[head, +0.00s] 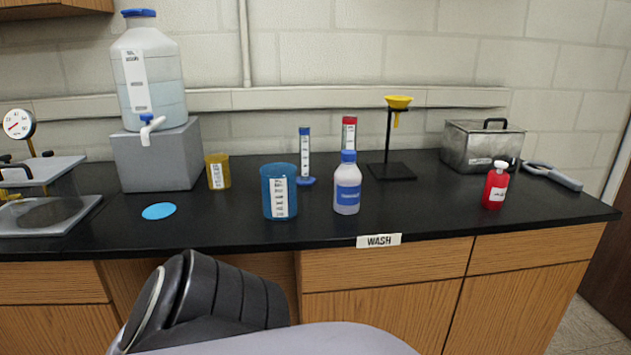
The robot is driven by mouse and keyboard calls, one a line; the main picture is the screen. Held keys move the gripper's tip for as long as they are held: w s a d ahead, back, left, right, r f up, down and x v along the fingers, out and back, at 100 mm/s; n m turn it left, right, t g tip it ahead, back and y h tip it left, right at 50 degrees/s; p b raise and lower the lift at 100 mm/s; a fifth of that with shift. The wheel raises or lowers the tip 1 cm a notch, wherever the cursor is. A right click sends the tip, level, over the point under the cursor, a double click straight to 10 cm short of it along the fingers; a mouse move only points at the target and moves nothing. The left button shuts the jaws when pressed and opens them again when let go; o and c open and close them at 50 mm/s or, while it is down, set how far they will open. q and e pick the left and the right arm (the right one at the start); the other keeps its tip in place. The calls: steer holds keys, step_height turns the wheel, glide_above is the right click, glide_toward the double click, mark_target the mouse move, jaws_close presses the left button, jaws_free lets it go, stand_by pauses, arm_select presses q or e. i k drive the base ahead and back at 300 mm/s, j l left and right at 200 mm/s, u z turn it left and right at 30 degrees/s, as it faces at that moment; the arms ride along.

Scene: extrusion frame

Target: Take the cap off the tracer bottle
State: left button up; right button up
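A small red bottle (495,187) with a white cap (501,165) stands upright at the right of the black counter. A clear bottle (347,189) with a blue cap (348,156) and a blue label stands upright near the middle. Both caps are on. The label print is too small to read, so I cannot tell by name which is the tracer bottle. Neither of my grippers shows. A dark ribbed part of my own body fills the bottom of the view, below the counter edge.
Near the clear bottle are a blue beaker (279,191), cylinders with blue (305,156) and red (349,133) tops, and a yellow funnel (398,102) on a stand. A metal tank (482,146) and grey tool (553,176) are behind the red bottle. The counter front (430,220) is clear.

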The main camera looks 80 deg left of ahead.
mark_target(348, 176)
steer(key=u, duration=2.2)
steer(key=k+j, duration=0.05)
